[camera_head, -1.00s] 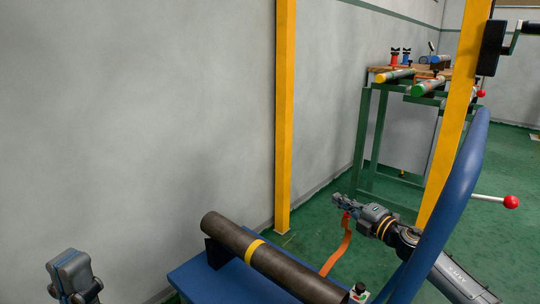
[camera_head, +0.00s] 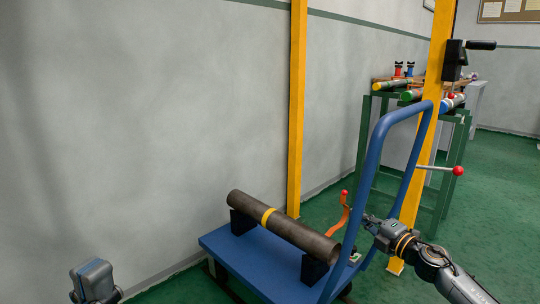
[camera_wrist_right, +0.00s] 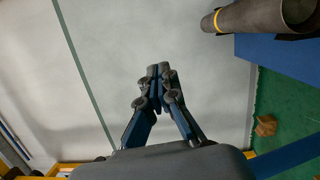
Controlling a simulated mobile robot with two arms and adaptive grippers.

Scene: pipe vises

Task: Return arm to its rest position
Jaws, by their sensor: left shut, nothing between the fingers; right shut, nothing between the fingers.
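My left gripper (camera_head: 92,282) is at the bottom left of the head view, cut by the frame edge, with free space around it. My right arm comes in from the right, and the right gripper (camera_head: 370,222) shows small beside the blue cart handle, partly hidden by it. In the right wrist view the right gripper (camera_wrist_right: 158,72) has its fingertips together with nothing between them, in front of the grey wall. A dark pipe (camera_head: 290,231) with a yellow band lies on the blue cart (camera_head: 235,258), apart from both grippers.
The cart's blue handle (camera_head: 371,160) stands close to my right arm. Yellow posts (camera_head: 297,110) rise behind the cart; one carries a black crank (camera_head: 455,60). A green stand (camera_head: 364,140) with pipes is farther back. Green floor is open at right.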

